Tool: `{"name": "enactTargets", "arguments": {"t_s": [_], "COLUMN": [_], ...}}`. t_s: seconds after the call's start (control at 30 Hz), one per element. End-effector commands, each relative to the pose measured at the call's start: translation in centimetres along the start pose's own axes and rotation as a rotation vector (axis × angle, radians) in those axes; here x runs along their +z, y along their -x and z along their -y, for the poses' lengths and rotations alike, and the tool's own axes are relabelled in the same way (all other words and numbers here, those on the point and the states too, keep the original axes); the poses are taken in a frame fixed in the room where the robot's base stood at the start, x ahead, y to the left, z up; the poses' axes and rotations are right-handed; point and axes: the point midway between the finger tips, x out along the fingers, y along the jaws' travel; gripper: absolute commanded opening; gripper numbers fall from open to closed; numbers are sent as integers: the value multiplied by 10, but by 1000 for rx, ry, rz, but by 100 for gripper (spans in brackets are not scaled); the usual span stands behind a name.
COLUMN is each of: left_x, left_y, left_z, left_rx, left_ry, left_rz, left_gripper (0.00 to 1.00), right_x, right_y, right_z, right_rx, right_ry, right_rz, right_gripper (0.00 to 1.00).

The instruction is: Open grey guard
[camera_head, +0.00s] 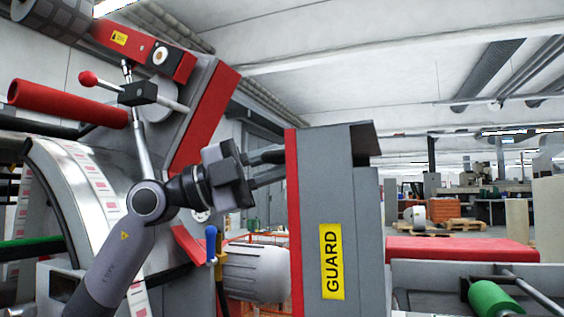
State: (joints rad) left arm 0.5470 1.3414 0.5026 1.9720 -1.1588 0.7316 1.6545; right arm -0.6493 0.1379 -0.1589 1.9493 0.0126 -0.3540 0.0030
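The grey guard (342,215) is an upright grey panel with a red left edge and a yellow "GUARD" label, right of the picture's middle. My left gripper (277,166) comes in from the lower left and points right at the guard's red edge, at its upper part. Its two dark fingers are spread apart with a gap between them. The fingertips end at or behind the red edge and are hidden there, so I cannot tell whether they touch the guard. My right gripper is not in view.
The label machine with a red roller (68,103), a red-knobbed lever (88,79) and a label web (85,190) fills the left. A white motor (256,272) sits below my gripper. A red-topped unit (458,250) and a green roller (493,298) are at the right.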

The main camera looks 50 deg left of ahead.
Motion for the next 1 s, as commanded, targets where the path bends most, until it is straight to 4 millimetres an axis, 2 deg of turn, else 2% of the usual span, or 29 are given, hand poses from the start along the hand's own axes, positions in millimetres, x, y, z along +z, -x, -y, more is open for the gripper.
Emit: {"name": "enactTargets", "arguments": {"t_s": [0.07,0.1,0.47,0.83,1.0], "left_x": [0,0,0,0,-1], "left_y": [0,0,6,58,72], "left_z": [1,1,-2,0,4], "left_rx": [-2,-2,-2,-14,-17], "left_ry": [1,1,1,-1,-1], "left_rz": [0,0,0,-2,-3], "left_gripper": [0,25,25,25,25], "right_x": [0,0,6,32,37], "right_y": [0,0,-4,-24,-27], "right_z": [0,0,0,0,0], "right_rx": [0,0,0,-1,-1], "right_ry": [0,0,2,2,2], "right_rz": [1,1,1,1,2], "right_gripper": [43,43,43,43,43]}}
